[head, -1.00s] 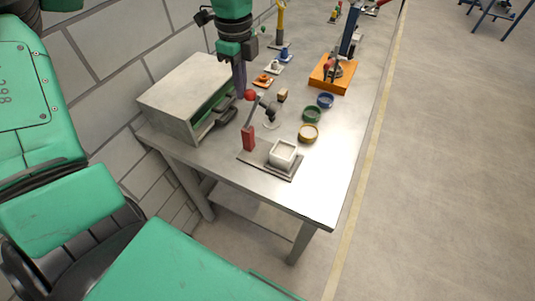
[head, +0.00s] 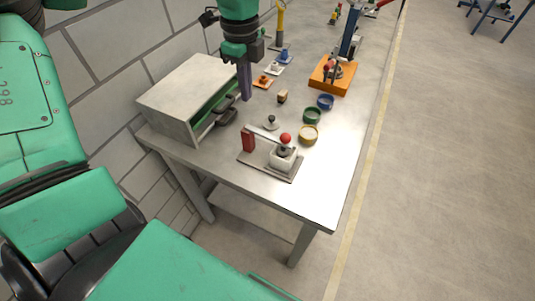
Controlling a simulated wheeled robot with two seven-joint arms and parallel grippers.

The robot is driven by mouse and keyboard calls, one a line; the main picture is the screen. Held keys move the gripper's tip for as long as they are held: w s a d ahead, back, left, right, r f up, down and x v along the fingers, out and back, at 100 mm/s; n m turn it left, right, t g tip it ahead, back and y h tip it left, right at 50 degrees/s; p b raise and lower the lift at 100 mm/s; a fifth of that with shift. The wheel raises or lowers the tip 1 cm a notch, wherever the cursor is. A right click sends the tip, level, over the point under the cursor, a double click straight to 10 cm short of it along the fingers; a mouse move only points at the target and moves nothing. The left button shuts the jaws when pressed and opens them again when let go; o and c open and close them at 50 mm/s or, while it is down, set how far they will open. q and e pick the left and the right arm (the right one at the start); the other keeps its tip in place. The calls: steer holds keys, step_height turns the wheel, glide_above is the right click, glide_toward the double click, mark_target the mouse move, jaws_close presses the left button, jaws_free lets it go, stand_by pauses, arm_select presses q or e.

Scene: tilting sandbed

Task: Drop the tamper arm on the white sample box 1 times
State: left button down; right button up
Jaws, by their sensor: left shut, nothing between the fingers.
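The tamper arm (head: 266,133) is a pale bar hinged on a red post (head: 248,140), with a red ball (head: 285,138) at its free end. It lies down over the white sample box (head: 284,160), and its dark head is at the box's open top. How deep the head sits in the box cannot be told. My left gripper (head: 245,96) points down over the table, above and behind the tamper, apart from it, shut and empty. My right gripper is not in view.
A grey cabinet with an open drawer (head: 214,112) stands left of the tamper. Yellow (head: 308,134), green (head: 312,115) and blue (head: 325,101) bowls stand to its right. An orange block (head: 332,80) is farther back. The front right of the table is clear.

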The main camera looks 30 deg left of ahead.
arm_select(q)
step_height(320, 180, up, 8)
steer(key=p, duration=0.5)
stand_by(0.4)
steer(key=shift+f, duration=0.1)
